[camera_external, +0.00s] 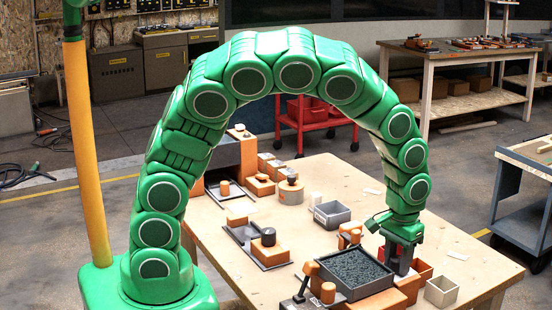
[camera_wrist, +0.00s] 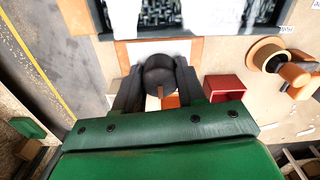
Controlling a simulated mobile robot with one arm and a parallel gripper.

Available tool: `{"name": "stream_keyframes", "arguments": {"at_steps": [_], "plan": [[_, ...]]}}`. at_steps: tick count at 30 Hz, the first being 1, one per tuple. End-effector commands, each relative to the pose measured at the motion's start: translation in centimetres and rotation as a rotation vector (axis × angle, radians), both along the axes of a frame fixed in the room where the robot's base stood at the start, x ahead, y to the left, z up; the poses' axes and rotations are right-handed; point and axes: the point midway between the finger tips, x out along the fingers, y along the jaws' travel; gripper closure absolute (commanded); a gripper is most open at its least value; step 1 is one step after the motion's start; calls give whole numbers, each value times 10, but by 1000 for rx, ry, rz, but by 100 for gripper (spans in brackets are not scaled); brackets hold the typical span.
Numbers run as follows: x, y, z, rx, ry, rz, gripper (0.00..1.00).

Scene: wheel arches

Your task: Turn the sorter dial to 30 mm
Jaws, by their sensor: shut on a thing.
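The sorter (camera_external: 385,290) is an orange box at the front right of the bench, with a tray of dark grey granules (camera_external: 355,268) on top. In the wrist view a dark round dial (camera_wrist: 160,72) sits between my fingers, with a small orange mark at its near side. My gripper (camera_wrist: 160,90) is shut on the dial, one dark finger on each side. In the external view my gripper (camera_external: 399,265) points down at the sorter's right end and hides the dial. I cannot read the dial's setting or any scale around it.
A red bin (camera_wrist: 224,88) stands close to the right finger. An orange knob (camera_wrist: 267,54) is farther right. A pale open box (camera_external: 441,291) is near the bench's right corner. A grey bin (camera_external: 332,214) and several orange fixtures stand farther back. The bench's right side is mostly clear.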

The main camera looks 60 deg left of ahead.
Motion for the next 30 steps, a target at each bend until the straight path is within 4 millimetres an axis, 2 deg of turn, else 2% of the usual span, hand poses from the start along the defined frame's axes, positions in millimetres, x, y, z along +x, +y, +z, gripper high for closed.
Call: {"name": "stream_keyframes", "arguments": {"at_steps": [7,8,9,22,26,30], "plan": [[1,0,1,-1,-3,-1,91],[1,0,1,-1,-2,-1,56],[1,0,1,-1,-2,-1,50],[0,0,5,-1,-1,-1,49],[1,0,16,-1,-2,-2,49],[2,0,35,-2,-7,-1,49]]}}
